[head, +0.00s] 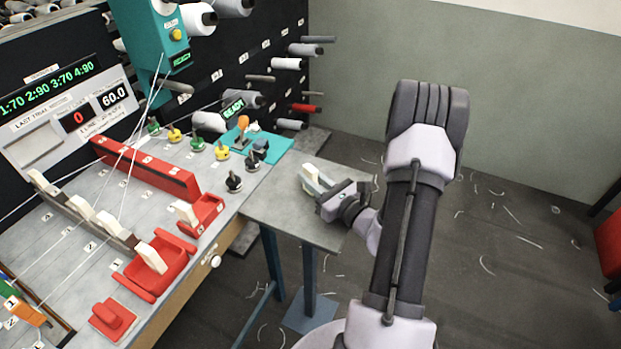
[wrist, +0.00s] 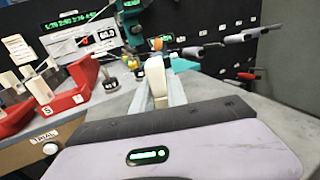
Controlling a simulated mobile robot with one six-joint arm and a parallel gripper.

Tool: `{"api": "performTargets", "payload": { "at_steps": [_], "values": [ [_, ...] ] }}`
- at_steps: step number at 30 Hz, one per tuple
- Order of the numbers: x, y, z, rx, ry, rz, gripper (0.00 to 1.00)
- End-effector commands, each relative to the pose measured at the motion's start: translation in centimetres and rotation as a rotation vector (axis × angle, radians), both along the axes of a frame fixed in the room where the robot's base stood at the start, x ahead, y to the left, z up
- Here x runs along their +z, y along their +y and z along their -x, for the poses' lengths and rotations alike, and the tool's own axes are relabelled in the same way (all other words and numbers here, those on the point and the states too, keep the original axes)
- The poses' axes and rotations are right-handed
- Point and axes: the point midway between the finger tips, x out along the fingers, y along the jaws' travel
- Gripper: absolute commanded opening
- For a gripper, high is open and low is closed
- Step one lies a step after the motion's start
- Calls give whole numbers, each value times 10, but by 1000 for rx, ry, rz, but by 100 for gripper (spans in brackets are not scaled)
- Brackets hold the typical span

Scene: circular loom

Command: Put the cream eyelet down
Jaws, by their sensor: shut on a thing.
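My gripper (head: 316,181) is over the grey side table (head: 293,220), to the right of the loom bench. It is shut on a cream eyelet (wrist: 155,74), which stands up between the two pale fingers in the wrist view. The gripper also shows in the wrist view (wrist: 160,92). In the head view the fingers largely hide the held eyelet. I cannot tell whether its lower end touches the table top. Another cream eyelet (head: 186,213) sits in a small red holder (head: 207,215) on the bench.
A larger red holder (head: 165,268) and a long red block (head: 145,168) are on the bench. Dark knobs (head: 234,182) and a teal plate (head: 268,147) with an orange-topped lever (head: 243,122) stand left of and behind my gripper. The side table's front is clear.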

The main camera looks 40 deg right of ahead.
Motion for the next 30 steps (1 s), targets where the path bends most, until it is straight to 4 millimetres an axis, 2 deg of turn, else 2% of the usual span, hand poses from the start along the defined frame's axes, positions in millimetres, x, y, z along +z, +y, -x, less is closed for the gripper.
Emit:
{"api": "performTargets", "payload": {
  "at_steps": [6,7,9,10,21,23,30],
  "values": [
    [-4,0,0,1,0,0,0],
    [-2,0,0,1,0,0,24],
    [-2,0,0,1,0,0,37],
    [-2,0,0,1,0,0,40],
    [4,0,2,0,0,-1,40],
    [2,-1,13,-2,2,-1,40],
    [3,-2,72,-5,1,-2,40]
  ]
}}
